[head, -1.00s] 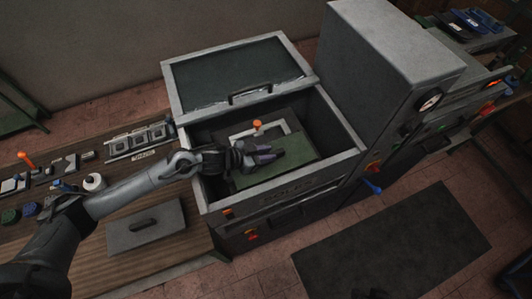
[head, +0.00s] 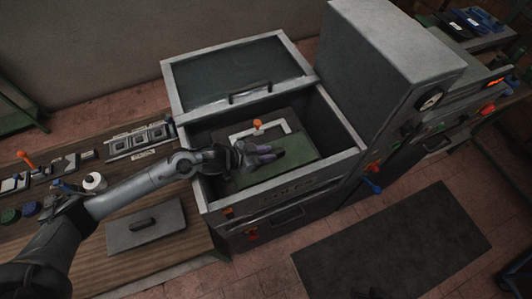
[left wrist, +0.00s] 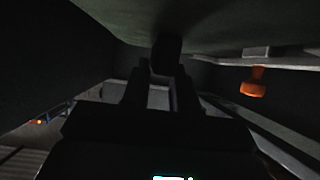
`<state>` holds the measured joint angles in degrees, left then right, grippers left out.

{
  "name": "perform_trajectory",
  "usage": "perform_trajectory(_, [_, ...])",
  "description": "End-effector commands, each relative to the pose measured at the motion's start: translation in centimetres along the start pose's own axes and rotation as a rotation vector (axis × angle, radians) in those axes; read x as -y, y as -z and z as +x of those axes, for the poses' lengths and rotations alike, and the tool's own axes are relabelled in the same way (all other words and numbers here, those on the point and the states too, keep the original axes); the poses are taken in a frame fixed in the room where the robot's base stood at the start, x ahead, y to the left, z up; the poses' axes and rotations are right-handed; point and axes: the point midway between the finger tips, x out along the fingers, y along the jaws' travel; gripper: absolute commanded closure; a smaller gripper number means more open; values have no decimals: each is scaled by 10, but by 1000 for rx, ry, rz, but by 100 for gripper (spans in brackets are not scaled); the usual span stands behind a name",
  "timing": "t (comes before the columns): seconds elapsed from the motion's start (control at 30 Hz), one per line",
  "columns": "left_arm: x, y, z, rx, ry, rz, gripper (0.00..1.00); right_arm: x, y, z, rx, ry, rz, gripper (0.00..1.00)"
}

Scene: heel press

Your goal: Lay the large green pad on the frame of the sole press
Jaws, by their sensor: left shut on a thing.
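The large green pad (head: 292,154) lies flat inside the open box of the sole press (head: 345,135), at or very near the frame. The pale frame (head: 287,126) shows along the pad's far side, with an orange knob (head: 257,124) on it. My left gripper (head: 276,154) is over the pad, shut on its dark grip. In the left wrist view the fingers (left wrist: 163,80) close around a dark block below the green surface (left wrist: 240,25). Contact between pad and frame is hidden. My right gripper is not in view.
The press lid (head: 240,75) stands open at the back. A tall grey cabinet (head: 385,70) with a gauge is at the right. A grey plate with a handle (head: 145,228) and small tools lie on the wooden bench (head: 90,265). A dark mat (head: 395,245) covers the floor in front.

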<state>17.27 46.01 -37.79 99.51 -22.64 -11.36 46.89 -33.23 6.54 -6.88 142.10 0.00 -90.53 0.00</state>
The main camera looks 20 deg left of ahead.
Motion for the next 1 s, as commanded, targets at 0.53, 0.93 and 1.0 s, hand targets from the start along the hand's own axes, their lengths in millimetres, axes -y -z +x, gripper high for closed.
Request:
perform_trajectory(0.53, [1,-4,2,-2,2,0,54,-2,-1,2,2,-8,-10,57])
perform_trajectory(0.93, [0,-7,2,6,-1,-1,43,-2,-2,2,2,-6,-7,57])
perform_trajectory(1.0, [0,-4,1,5,-1,-1,43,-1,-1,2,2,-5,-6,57])
